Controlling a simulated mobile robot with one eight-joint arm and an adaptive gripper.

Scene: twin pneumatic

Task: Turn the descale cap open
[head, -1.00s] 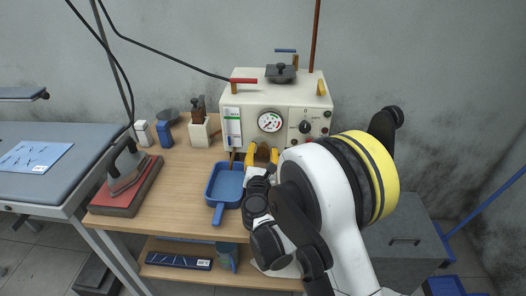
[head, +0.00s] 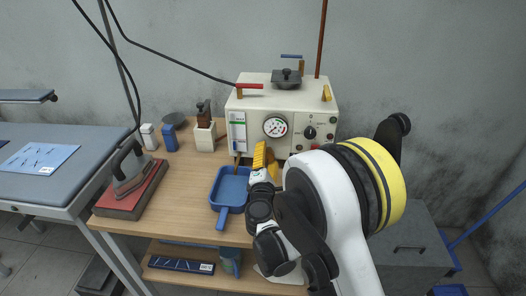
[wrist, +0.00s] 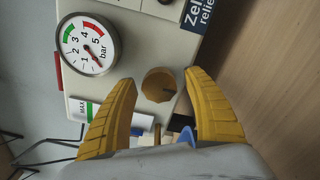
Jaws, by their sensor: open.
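The boiler (head: 250,95) is a cream box with a pressure gauge (head: 275,127) on its front. In the wrist view, a round brass-coloured cap (wrist: 159,85), which looks like the descale cap, sits low on the boiler front near the gauge (wrist: 89,46). My gripper (head: 267,158) is at the lower front of the boiler in the head view and hides the cap there. In the wrist view its two yellow fingers (wrist: 158,80) stand open on either side of the cap, apparently with a gap at each side. Its exact depth from the cap is unclear.
A blue dustpan-like tray (head: 230,187) lies left of my gripper on the wooden table. An iron (head: 128,170) stands on a red pad at the left. A black knob (head: 309,132) is right of the gauge, and a black-lidded cap (head: 287,77) is on top.

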